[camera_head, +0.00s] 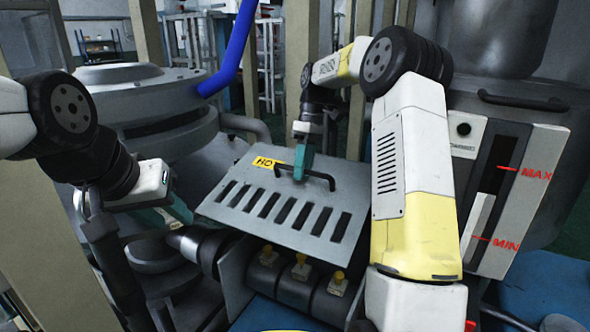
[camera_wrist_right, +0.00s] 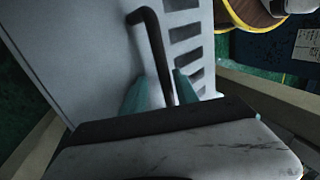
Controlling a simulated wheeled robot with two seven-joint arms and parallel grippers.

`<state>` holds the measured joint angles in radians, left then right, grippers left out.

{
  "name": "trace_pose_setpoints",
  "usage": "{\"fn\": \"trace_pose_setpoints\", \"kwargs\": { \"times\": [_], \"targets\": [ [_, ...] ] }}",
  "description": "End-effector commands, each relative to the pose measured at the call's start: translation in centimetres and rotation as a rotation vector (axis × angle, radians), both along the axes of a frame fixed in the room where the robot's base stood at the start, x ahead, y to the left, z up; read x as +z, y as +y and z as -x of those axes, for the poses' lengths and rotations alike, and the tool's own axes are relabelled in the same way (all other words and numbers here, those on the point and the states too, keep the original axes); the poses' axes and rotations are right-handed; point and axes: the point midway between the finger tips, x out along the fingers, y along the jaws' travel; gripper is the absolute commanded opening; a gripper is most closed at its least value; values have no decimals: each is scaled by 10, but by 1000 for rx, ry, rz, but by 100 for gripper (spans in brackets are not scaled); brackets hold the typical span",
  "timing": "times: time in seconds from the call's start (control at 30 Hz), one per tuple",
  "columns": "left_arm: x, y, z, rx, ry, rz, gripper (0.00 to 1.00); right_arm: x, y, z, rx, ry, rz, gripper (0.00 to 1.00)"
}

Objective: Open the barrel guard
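The barrel guard (camera_head: 280,205) is a grey slotted plate with a yellow label. It lies sloped above the barrel (camera_head: 325,303), whose lower part and yellow fittings show below its edge. A dark bar handle (camera_head: 324,177) stands on the plate and also shows in the right wrist view (camera_wrist_right: 148,35). My right gripper (camera_head: 301,165) is at this handle, with its teal fingers (camera_wrist_right: 160,88) on either side of the bar, apparently shut on it. My left gripper (camera_head: 176,212) is left of the guard, apart from it; its finger gap is not clear.
A blue pipe (camera_head: 230,50) slants behind the guard. A round grey vessel (camera_head: 150,95) stands behind my left arm. A MAX/MIN lever panel (camera_head: 520,200) stands at the right, beside my right arm. Beige posts (camera_head: 300,65) rise behind.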

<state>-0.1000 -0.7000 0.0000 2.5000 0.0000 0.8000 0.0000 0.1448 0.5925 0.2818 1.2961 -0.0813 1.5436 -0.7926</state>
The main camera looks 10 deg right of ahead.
Motion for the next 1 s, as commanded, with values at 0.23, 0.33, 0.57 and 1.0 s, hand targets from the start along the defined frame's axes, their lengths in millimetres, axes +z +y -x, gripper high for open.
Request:
{"fn": "trace_pose_setpoints", "kwargs": {
  "times": [0.23,0.33,0.57,1.0],
  "targets": [
    [0,0,0,0,0,0,36,13,-2,-4,0,-3,-1,36],
    [0,0,0,0,0,0,36,29,-5,-9,0,-5,-2,36],
    [0,0,0,0,0,0,36,61,-13,-19,0,-1,0,36],
    [0,0,0,0,0,0,36,73,-16,-21,0,0,0,36]
  ]
}}
